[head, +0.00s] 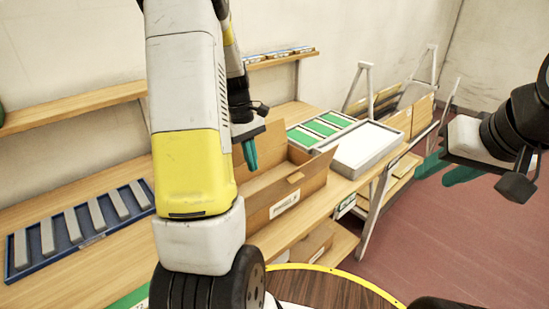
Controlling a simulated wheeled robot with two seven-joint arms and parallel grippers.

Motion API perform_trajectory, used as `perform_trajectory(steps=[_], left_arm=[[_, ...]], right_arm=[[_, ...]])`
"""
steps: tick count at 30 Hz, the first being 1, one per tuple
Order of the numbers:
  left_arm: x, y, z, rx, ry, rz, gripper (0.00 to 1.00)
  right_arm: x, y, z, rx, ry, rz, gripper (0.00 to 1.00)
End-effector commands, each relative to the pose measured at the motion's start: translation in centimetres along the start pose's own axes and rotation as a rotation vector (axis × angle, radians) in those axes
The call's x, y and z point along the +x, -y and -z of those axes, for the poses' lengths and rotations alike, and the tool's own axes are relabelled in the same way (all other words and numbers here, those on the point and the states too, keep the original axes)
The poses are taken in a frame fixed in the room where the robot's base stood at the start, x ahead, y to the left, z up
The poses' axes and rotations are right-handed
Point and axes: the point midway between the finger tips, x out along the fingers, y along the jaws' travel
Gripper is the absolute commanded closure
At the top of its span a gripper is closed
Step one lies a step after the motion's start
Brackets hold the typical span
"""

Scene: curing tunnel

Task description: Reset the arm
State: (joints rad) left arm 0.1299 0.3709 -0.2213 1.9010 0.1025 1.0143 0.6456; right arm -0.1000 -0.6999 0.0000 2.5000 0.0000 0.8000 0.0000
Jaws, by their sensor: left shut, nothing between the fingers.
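My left arm (190,110), white with a yellow band, stands large in the foreground. My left gripper (250,154) has teal fingers that are closed together and empty. It points down above the open cardboard box (318,180), and part of the box is hidden behind my arm. My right gripper (448,170) is at the right, out over the red floor. Its teal fingers show apart with nothing between them.
A blue tray (25,268) with several grey bars lies at the left of the wooden bench. A tray with green panels (347,118) and a white-topped tray (347,163) lie beyond the box. A shelf (75,108) runs along the wall. Racks (363,85) stand behind.

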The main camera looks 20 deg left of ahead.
Motion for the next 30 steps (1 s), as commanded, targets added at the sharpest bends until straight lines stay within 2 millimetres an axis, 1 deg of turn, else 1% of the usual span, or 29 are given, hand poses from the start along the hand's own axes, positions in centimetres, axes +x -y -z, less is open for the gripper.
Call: perform_trajectory(steps=[5, 8, 10, 11, 15, 21, 25, 30], left_arm=[[-0.7, 0.1, -0.2, 0.007, -0.003, -0.004, 1.0], [-1.8, 0.0, -1.2, 0.05, -0.019, -0.025, 1.0], [-3.1, 0.0, -2.6, 0.107, -0.042, -0.052, 1.0], [-3.7, 0.0, -3.3, 0.137, -0.054, -0.067, 1.0], [-6.9, 0.5, -7.2, 0.311, -0.128, -0.136, 1.0], [-10.3, 2.0, -12.9, 0.567, -0.253, -0.219, 1.0], [-11.7, 3.5, -16.3, 0.73, -0.346, -0.261, 1.0], [-12.6, 5.7, -20.1, 0.926, -0.476, -0.302, 1.0]], right_arm=[[0.0, 0.0, 0.0, 0.0, 0.0, 0.0, 0.64], [0.0, 0.0, 0.0, 0.0, 0.0, 0.0, 0.64], [0.0, 0.0, 0.0, 0.0, 0.0, 0.0, 0.64], [0.0, 0.0, 0.0, 0.0, 0.0, 0.0, 0.64], [0.0, 0.0, 0.0, 0.0, 0.0, 0.0, 0.64], [0.0, 0.0, 0.0, 0.0, 0.0, 0.0, 0.64], [0.0, 0.0, 0.0, 0.0, 0.0, 0.0, 0.64], [0.0, 0.0, 0.0, 0.0, 0.0, 0.0, 0.64]])
